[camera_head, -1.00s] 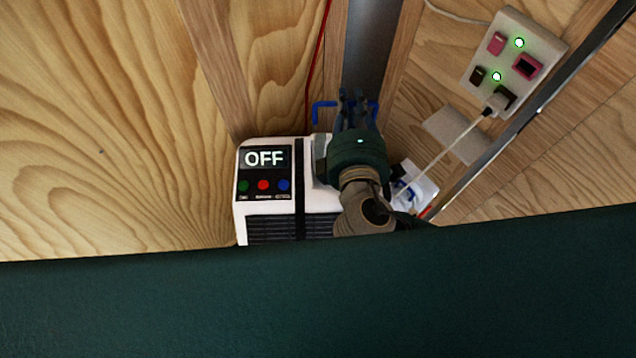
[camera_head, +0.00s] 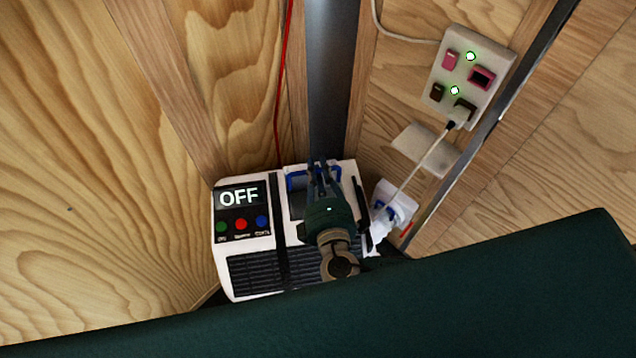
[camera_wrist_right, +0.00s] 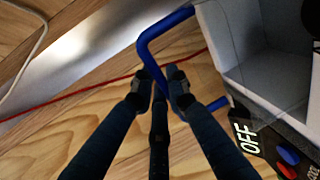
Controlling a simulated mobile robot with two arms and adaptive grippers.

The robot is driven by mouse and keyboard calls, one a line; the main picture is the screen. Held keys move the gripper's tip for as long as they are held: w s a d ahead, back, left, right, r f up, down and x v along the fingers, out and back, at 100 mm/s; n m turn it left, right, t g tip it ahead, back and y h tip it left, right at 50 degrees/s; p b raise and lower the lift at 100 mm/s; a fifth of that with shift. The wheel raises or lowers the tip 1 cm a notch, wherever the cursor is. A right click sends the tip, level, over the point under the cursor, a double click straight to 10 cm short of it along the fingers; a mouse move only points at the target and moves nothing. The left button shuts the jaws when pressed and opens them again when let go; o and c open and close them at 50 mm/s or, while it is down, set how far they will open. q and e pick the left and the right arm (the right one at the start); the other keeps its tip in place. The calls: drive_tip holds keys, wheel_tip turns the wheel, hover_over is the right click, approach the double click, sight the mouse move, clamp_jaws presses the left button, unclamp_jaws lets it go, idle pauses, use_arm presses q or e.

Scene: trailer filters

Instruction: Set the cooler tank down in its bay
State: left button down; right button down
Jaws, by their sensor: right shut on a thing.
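The white cooler (camera_head: 255,243) stands against the wooden wall in the head view, its display reading OFF above green, red and blue buttons. My right gripper (camera_head: 318,172) is above its right half, over the dark bay opening (camera_head: 298,207). It is shut on the tank's blue handle (camera_head: 296,181), which also shows between the fingers in the right wrist view (camera_wrist_right: 165,38). The tank body looks clear and is hard to make out; the gripper and arm hide part of the opening. I cannot tell whether the tank touches the bay. My left gripper is not in view.
A white power strip (camera_head: 484,57) with a plugged cable is on the wall at right. A white item with blue parts (camera_head: 393,205) is just right of the cooler. A red cord (camera_head: 283,80) hangs behind. A grey metal post (camera_head: 331,90) rises behind the cooler.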

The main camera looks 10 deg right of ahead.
wheel_tip(320, 180, down, 6)
idle(0.4)
drive_tip(key=shift+f, duration=0.15)
drive_tip(key=shift+f+b, duration=0.15)
drive_tip(key=shift+b, duration=0.2)
drive_tip(key=c, duration=1.7)
unclamp_jaws()
drive_tip(key=b+v, duration=0.2)
drive_tip(key=v, duration=0.9)
drive_tip(key=shift+a+f, duration=0.1)
drive_tip(key=shift+a, duration=0.05)
